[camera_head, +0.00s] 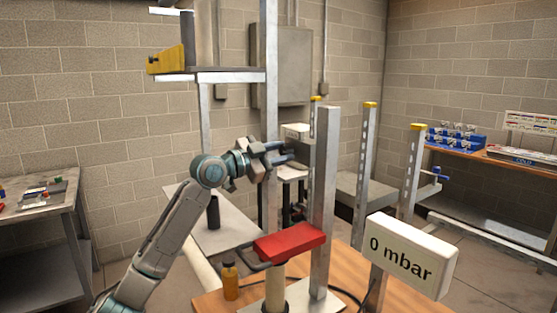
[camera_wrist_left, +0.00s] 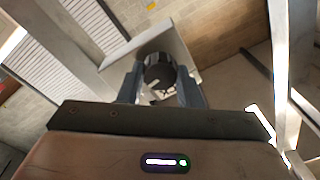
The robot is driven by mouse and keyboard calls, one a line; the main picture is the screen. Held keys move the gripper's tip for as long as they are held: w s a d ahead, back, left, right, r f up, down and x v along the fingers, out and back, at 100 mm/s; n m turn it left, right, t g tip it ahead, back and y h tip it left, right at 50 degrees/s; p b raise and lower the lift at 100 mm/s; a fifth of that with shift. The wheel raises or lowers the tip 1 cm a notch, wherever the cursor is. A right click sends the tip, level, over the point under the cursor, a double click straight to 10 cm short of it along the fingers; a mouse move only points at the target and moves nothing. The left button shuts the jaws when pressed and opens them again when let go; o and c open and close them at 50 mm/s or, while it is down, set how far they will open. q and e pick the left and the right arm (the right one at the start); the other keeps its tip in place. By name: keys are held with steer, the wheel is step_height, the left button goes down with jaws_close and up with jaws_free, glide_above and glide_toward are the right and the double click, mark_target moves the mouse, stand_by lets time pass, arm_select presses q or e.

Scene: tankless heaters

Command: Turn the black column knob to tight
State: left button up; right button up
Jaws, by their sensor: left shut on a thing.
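The black column knob (camera_wrist_left: 159,71) is a dark, ridged round knob beside a pale metal plate in the left wrist view. My left gripper (camera_wrist_left: 160,88) has one blue-grey finger on each side of it and is shut on it. In the head view, my left gripper (camera_head: 288,153) reaches in from the left between two upright metal columns. I cannot make out the knob clearly there. My right gripper is not in view.
A metal post (camera_head: 324,190) stands just right of my left gripper. A red block (camera_head: 289,242), an amber bottle (camera_head: 230,281) and a "0 mbar" display (camera_head: 410,256) are near the front. A side table (camera_head: 40,235) stands at the left.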

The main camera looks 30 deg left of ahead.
arm_select(q)
steer(key=m+b, duration=0.1)
steer(key=m, duration=0.1)
steer(key=shift+m, duration=0.4)
steer(key=m+b, duration=0.1)
steer(key=m, duration=0.1)
steer(key=shift+m, duration=0.4)
steer(key=shift+a+r+m+h, duration=0.1)
steer(key=shift+m+h, duration=0.2)
steer(key=shift+m, duration=0.3)
steer(key=shift+b, duration=0.3)
steer(key=shift+r, duration=0.1)
steer(key=o, duration=1)
steer(key=shift+w, duration=0.1)
steer(key=shift+w+f, duration=0.15)
steer(key=shift+f, duration=0.05)
